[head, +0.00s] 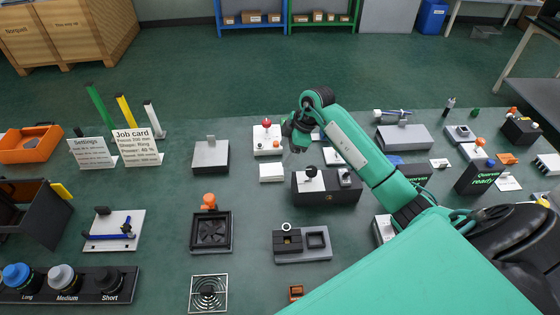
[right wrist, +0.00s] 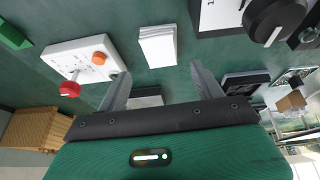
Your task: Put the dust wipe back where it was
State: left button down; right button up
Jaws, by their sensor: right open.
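A small flat white stack of thin sheets or folded cloth (head: 271,172) lies on the green bench top left of the black box; it looks like the dust wipe, though I cannot be sure. It also shows in the right wrist view (right wrist: 158,46), beyond my fingertips and apart from them. My right gripper (head: 297,146) is above the bench, behind and right of the white stack. In the right wrist view its two grey fingers (right wrist: 160,82) stand wide apart with nothing held between them. My left gripper is not in view.
A white control box (head: 267,138) with a red knob stands just left of my right gripper. A black box (head: 327,190) with a white-faced dial is in front of it. A grey block (head: 210,155) stands further left. Bare bench lies between these things.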

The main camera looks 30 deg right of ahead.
jog(key=shift+v, duration=1.55)
jog(key=shift+r, duration=0.1)
